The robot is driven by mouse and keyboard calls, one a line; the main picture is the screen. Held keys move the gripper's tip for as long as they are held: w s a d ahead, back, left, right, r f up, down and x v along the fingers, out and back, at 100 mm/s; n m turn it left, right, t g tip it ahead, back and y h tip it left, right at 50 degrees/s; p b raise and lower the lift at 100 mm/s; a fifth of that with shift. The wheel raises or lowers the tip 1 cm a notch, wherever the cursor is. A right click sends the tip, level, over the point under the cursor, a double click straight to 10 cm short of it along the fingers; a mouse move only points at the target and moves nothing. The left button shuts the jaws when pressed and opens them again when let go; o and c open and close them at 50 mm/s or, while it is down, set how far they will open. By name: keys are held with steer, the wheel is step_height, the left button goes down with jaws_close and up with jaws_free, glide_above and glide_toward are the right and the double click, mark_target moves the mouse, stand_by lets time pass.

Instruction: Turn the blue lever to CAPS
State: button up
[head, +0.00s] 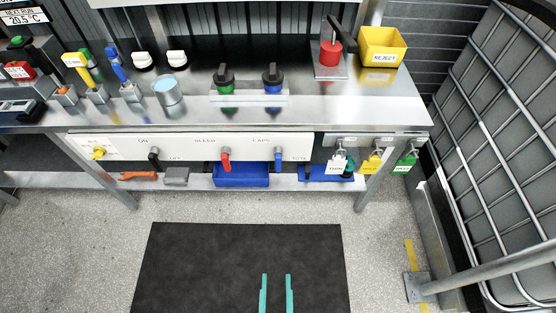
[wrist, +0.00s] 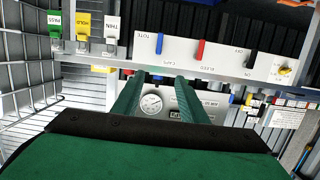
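The blue lever (head: 278,160) is on the white panel (head: 190,146) along the bench front. Its handle points straight down, beside the lower-right TOTE label and away from the CAPS label (head: 261,140) at upper left. The wrist view is upside down; there the blue lever (wrist: 159,44) points up, beyond my fingertips. My gripper (head: 276,276) has two teal fingers, apart with nothing between them. It is over the dark mat, in front of and apart from the lever. The fingers also show in the wrist view (wrist: 160,78).
A red lever (head: 226,160), a black lever (head: 154,158) and a yellow knob (head: 98,153) share the panel. Tagged hooks (head: 373,160) hang at right. A blue bin (head: 241,175) sits on the shelf below. A wire cage (head: 500,120) stands right. The mat (head: 200,265) is clear.

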steer(key=w+f+t, duration=0.1)
steer(key=w+f, duration=0.3)
steer(key=w, duration=0.3)
steer(key=w+f, duration=0.4)
steer(key=w, duration=0.4)
steer(key=t, duration=0.1)
glide_toward(278, 167)
steer(key=w, duration=1.1)
jaws_close()
